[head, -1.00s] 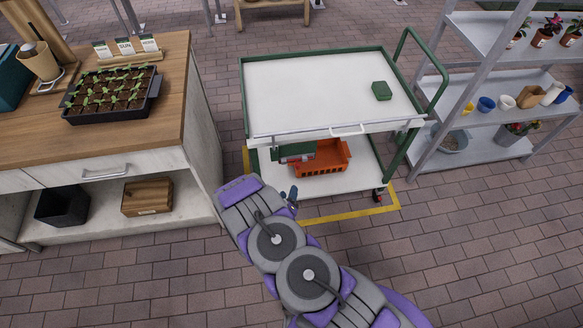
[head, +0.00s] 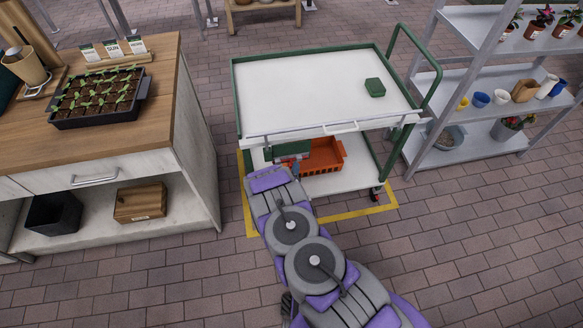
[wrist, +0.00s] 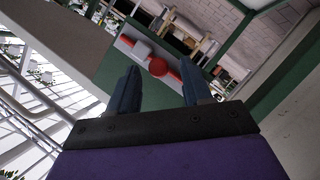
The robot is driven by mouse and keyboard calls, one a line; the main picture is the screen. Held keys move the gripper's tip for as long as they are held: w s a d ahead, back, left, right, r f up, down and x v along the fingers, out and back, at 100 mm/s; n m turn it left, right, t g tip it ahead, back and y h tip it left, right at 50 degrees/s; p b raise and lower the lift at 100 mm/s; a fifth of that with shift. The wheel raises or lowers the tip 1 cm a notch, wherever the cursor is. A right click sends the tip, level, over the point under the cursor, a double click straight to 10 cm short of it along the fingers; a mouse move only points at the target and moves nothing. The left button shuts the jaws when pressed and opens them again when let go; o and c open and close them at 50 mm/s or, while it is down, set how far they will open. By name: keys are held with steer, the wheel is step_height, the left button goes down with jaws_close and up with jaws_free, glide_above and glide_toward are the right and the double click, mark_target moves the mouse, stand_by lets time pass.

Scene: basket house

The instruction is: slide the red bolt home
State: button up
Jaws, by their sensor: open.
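The red bolt (wrist: 159,67) shows in the wrist view as a red bar with a round knob, lying across a pale plate (wrist: 127,43) on a green panel (wrist: 112,76). My gripper (wrist: 156,69) is open, and its two dark blue fingers stand on either side of the knob in the picture. I cannot tell how far the knob is from the fingertips. In the head view, the green box (head: 290,149) under the cart top is partly hidden, and my gripper (head: 296,170) is just in front of it.
The white cart top (head: 310,90) overhangs the box. An orange crate (head: 325,156) stands right of it on the lower shelf. A wooden bench (head: 110,140) is to the left, and a grey plant rack (head: 475,100) to the right. Brick floor in front is clear.

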steer(key=shift+x, duration=1.6)
steer(key=shift+c, duration=0.3)
jaws_close()
